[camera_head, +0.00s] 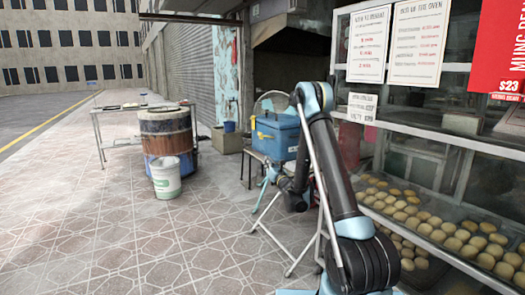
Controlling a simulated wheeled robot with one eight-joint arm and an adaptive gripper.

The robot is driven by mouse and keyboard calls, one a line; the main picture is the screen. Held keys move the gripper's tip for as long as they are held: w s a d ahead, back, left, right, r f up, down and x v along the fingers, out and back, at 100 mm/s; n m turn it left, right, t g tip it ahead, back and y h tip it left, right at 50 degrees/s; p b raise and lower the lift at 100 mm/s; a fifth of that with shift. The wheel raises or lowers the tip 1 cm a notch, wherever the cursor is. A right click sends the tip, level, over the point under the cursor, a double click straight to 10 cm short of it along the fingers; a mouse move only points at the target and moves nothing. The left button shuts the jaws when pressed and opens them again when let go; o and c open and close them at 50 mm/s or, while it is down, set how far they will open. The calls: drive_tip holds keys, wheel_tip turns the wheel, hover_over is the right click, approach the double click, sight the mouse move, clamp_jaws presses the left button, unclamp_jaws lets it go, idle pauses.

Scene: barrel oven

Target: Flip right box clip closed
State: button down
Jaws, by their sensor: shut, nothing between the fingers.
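A blue box (285,137) stands on a small stand beside the food stall. A yellow clip (262,135) shows on its front face; at this size I cannot tell whether it is flipped open or closed. My arm rises in front of the box and bends down again, hiding part of the box's right side. Any clip behind the arm is hidden. My gripper (268,177) is low in front of the box, below the clip and apart from it. It is small in the view, shut and empty.
The glass stall (450,175) with trays of round buns (430,225) stands close on the right. A barrel oven (166,133), a white bucket (165,178) and a table (110,112) stand to the left. The tiled pavement (130,240) in front is clear.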

drive_tip(key=w+a+r, duration=0.4)
drive_tip(key=w+r, duration=0.2)
drive_tip(key=w, duration=0.3)
idle(0.3)
drive_tip(key=shift+r, duration=0.1)
drive_tip(key=shift+r+m, duration=0.25)
drive_tip(key=shift+m, duration=0.15)
